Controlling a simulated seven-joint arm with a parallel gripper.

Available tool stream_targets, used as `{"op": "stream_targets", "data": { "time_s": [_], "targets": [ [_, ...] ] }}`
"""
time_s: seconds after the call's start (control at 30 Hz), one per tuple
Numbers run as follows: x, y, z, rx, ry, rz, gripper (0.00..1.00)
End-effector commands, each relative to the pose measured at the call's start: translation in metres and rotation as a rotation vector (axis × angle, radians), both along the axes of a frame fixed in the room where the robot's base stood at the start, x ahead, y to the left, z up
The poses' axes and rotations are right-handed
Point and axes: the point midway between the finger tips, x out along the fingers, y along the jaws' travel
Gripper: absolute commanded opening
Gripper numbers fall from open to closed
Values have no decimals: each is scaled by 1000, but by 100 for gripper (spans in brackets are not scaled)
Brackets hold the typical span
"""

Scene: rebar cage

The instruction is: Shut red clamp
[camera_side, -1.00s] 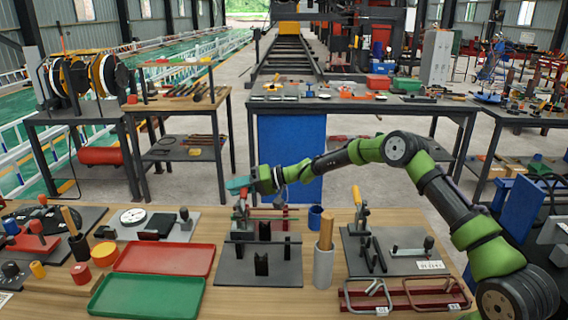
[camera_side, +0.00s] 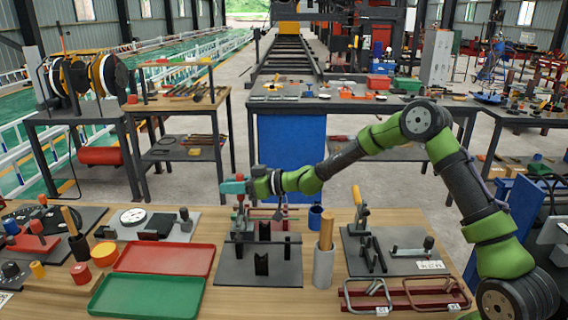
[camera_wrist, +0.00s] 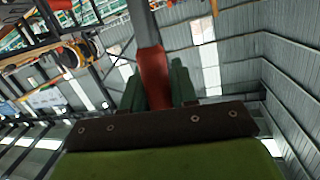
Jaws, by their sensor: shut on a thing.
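The red clamp (camera_side: 240,205) stands at the back left of a dark fixture plate (camera_side: 258,272), its handle roughly upright. My gripper (camera_side: 232,187), with teal fingers, reaches in from the right and sits at the top of the clamp's handle. In the wrist view, the red handle (camera_wrist: 153,78) lies between the two green fingers (camera_wrist: 156,90), which are shut on it. The clamp's lower linkage is small and partly hidden in the side view.
A wooden-handled tool in a grey cup (camera_side: 323,268) stands right of the fixture. A blue cup (camera_side: 315,217) is behind it. Another fixture with a yellow-handled clamp (camera_side: 359,205) is farther right. Red (camera_side: 166,246) and green (camera_side: 147,282) trays lie left.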

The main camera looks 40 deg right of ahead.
Motion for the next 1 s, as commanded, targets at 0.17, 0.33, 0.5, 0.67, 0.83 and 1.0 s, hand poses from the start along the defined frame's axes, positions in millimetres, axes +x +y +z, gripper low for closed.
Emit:
{"op": "stream_targets", "data": {
  "time_s": [0.17, 0.33, 0.5, 0.67, 0.83, 1.0],
  "targets": [
    [-5, 4, 3, -57, -60, -4, 0],
    [-7, 5, 3, -88, -92, -4, 0],
    [-9, 6, 3, -103, -106, -3, 0],
    [-9, 7, 3, -106, -108, 0, 0],
    [-10, 8, 3, -106, -108, 3, 0],
    [-9, 9, 3, -104, -107, 4, 48]
  ]
}}
